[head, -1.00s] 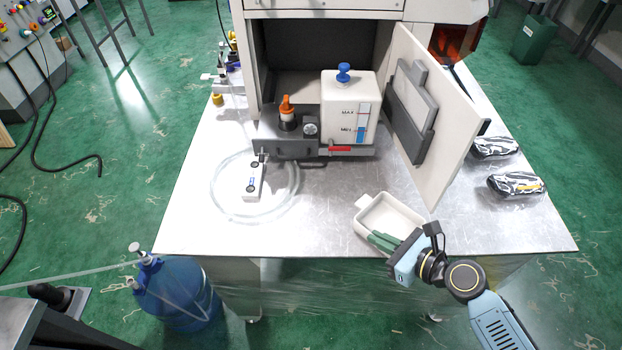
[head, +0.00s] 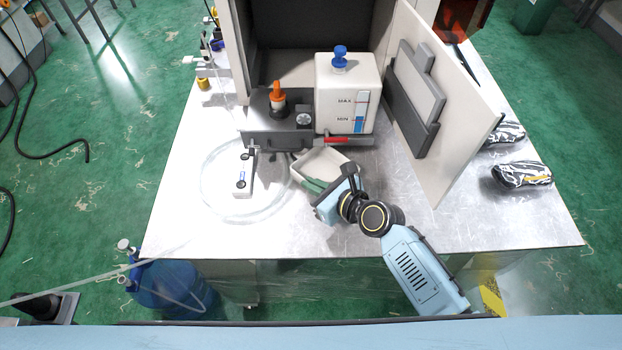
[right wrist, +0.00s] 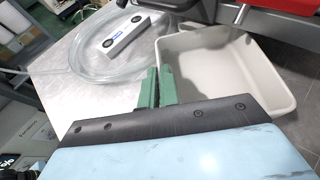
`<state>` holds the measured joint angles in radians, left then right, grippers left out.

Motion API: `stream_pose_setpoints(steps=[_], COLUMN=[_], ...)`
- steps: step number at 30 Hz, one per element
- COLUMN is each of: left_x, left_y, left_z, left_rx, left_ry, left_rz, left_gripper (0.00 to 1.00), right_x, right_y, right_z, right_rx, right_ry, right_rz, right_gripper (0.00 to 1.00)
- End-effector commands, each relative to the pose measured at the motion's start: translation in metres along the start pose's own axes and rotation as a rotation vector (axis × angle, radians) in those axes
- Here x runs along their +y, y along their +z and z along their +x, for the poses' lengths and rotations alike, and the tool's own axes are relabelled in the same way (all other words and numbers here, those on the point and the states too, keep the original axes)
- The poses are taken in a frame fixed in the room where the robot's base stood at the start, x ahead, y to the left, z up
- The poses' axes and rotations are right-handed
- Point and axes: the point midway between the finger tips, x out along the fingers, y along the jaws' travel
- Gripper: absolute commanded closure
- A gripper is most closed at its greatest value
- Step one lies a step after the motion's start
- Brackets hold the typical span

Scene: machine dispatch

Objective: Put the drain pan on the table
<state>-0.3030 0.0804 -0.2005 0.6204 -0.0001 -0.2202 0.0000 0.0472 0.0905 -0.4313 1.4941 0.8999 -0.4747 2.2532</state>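The drain pan (head: 325,164) is a shallow off-white tray. In the head view it is just in front of the dark machine block, below the red-handled valve (head: 337,141). In the right wrist view the pan (right wrist: 228,72) is empty, its inside open to view. My right gripper (head: 314,186) has its green fingers (right wrist: 158,88) closed on the pan's near left wall. I cannot tell whether the pan's underside touches the table (head: 480,220). My left gripper is out of view.
A clear coiled hose (head: 207,190) and a small white device (head: 243,175) lie left of the pan. The open cabinet door (head: 450,140) stands to the right. A white tank (head: 345,95) is behind. The table's front strip is clear.

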Motion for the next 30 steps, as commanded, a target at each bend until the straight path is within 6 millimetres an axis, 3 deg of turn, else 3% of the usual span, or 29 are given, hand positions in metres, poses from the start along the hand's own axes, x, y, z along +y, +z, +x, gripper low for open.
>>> stream_pose_setpoints(steps=[5, 14, 15, 19, 30], left_x=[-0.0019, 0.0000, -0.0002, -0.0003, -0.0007], left_y=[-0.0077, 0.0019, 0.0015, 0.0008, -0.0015], left_z=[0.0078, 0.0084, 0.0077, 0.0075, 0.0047], left_rx=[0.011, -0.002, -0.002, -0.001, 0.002], left_ry=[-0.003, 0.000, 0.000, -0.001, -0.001], left_rz=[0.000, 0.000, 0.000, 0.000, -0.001], left_gripper=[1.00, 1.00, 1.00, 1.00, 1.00], right_x=[-0.0005, -0.0008, -0.0007, -0.0007, -0.0008], right_y=[-0.0038, -0.0059, -0.0055, -0.0054, -0.0030], right_z=[0.0001, 0.0009, 0.0005, 0.0003, -0.0043], right_rx=[0.002, 0.001, 0.002, 0.002, 0.003], right_ry=[0.000, 0.000, 0.000, 0.000, 0.000], right_rz=[0.000, 0.000, 0.000, 0.000, 0.001], right_gripper=[1.00, 1.00, 0.91, 0.75, 0.75])
